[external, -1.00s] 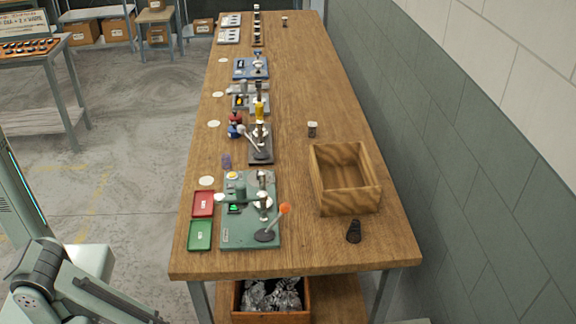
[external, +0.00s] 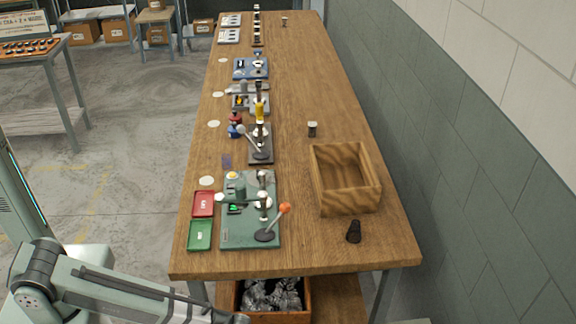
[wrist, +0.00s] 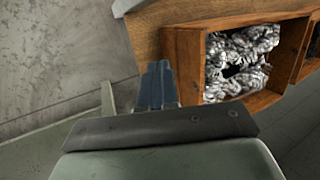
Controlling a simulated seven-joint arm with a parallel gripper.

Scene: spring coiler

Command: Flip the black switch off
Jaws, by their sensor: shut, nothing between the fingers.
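A small black switch (external: 235,209) with a green lit face sits on the green spring coiler (external: 236,236) at the near left of the table. Its exact rocker position is too small to tell. The coiler also carries a grey lever with an orange knob (external: 285,208). My gripper (wrist: 157,84) shows as blue-grey fingers in the wrist view, shut and empty. It is low in front of the table's near end, well apart from the switch, which the wrist view does not show. The fingertips are not clear in the external view.
A red tray (external: 203,204) and a green tray (external: 200,235) lie left of the coiler. An open wooden box (external: 347,198) stands to the right. Under the table, a wooden crate (wrist: 188,68) holds crumpled foil. Several other machines line the table farther back.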

